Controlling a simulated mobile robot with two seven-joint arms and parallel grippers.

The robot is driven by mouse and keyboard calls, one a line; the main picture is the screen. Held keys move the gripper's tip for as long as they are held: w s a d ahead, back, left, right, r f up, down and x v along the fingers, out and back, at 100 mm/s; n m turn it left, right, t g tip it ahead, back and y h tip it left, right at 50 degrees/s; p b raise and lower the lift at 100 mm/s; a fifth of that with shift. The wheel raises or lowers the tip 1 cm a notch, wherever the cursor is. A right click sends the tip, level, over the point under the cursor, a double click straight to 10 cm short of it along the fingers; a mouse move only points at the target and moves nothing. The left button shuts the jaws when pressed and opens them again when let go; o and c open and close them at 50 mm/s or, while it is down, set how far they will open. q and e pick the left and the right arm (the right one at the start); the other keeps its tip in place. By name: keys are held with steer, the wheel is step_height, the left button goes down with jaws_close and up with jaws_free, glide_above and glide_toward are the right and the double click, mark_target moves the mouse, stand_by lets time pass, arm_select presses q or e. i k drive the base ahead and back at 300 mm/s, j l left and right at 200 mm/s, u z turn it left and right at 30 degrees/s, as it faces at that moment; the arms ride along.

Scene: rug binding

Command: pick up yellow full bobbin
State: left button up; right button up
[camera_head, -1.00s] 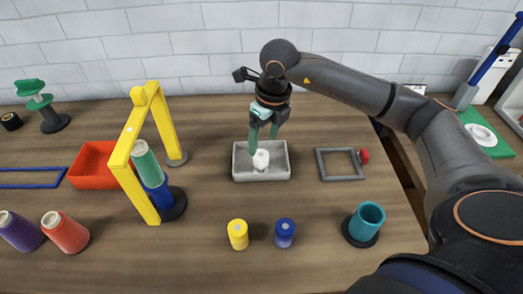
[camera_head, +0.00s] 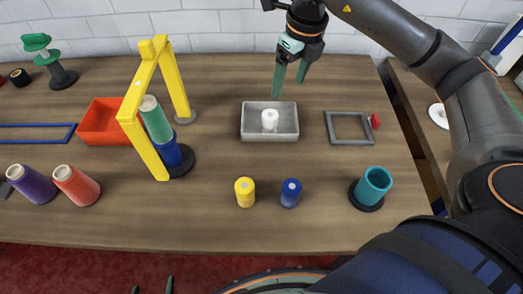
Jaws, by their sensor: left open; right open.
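The yellow full bobbin (camera_head: 245,192) stands upright on the wooden table near its front edge, left of a blue bobbin (camera_head: 291,193). Nothing touches it. My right gripper (camera_head: 289,88) is open and empty, fingers pointing down, behind the grey tray in the picture and well away from the yellow bobbin.
A white bobbin (camera_head: 270,120) stands in the grey tray (camera_head: 270,138). A yellow arch (camera_head: 140,127) with stacked spools is left. A teal cup (camera_head: 372,185) and grey frame (camera_head: 349,141) are right. An orange bin (camera_head: 100,138) and purple and coral cones are left. The table around the yellow bobbin is clear.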

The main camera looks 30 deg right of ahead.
mark_target(244, 187)
steer(key=z, duration=0.65)
